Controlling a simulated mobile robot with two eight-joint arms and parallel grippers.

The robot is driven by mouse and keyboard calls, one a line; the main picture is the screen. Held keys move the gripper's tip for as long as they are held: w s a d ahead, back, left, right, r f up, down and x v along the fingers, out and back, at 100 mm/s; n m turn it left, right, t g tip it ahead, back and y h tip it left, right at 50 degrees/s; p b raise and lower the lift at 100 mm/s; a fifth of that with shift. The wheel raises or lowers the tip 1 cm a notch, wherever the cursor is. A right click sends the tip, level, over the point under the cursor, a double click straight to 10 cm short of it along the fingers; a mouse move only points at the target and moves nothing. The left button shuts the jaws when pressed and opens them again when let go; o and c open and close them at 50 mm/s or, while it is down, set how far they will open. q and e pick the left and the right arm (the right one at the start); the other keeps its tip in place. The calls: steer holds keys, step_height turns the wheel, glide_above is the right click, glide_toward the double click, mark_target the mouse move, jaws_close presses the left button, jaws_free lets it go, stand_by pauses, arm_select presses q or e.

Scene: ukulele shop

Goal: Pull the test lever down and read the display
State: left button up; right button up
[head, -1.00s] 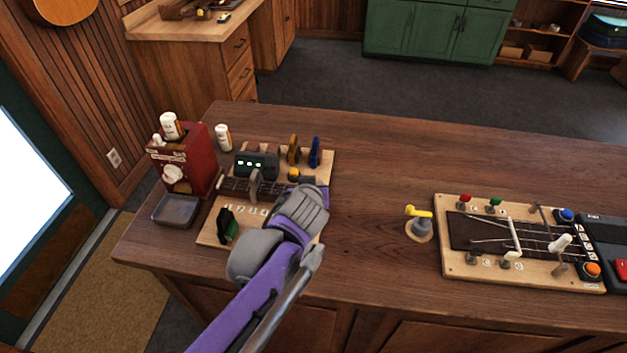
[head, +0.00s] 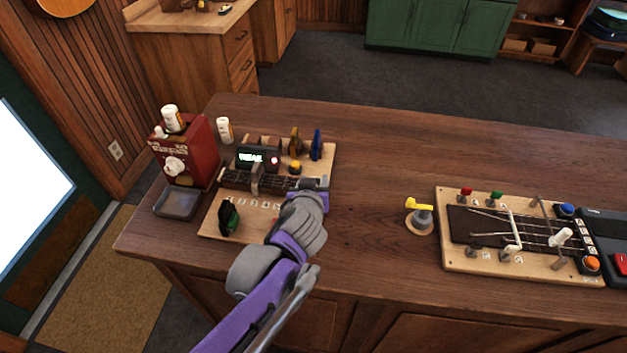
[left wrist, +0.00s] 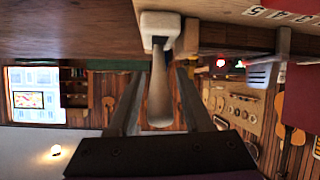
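The small dark display (head: 250,156) on the left wooden board shows white lettering that looks like "REAL", with a red spot (head: 273,160) beside it. A grey lever-like part (head: 313,184) is at the board's right end, partly hidden by my left gripper (head: 316,198). In the left wrist view, a grey lever with a pale block end (left wrist: 160,85) stands between the fingers of my left gripper (left wrist: 160,100). The fingers are apart with gaps on both sides of the lever. My right gripper is not in view.
A red box (head: 190,152) with a white knob and a grey tray (head: 177,203) stand left of the board. A yellow-topped post (head: 419,216) and a second board with levers (head: 480,262) are to the right. Bare tabletop (head: 365,180) lies between.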

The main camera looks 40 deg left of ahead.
arm_select(q)
steer(key=shift+o, duration=0.2)
steer(key=p+v, duration=0.2)
steer(key=v, duration=0.9)
steer(key=shift+p, duration=0.35)
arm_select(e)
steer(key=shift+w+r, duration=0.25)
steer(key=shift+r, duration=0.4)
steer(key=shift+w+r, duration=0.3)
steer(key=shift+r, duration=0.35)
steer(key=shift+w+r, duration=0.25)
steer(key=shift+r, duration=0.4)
arm_select(q)
steer(key=shift+f, duration=0.15)
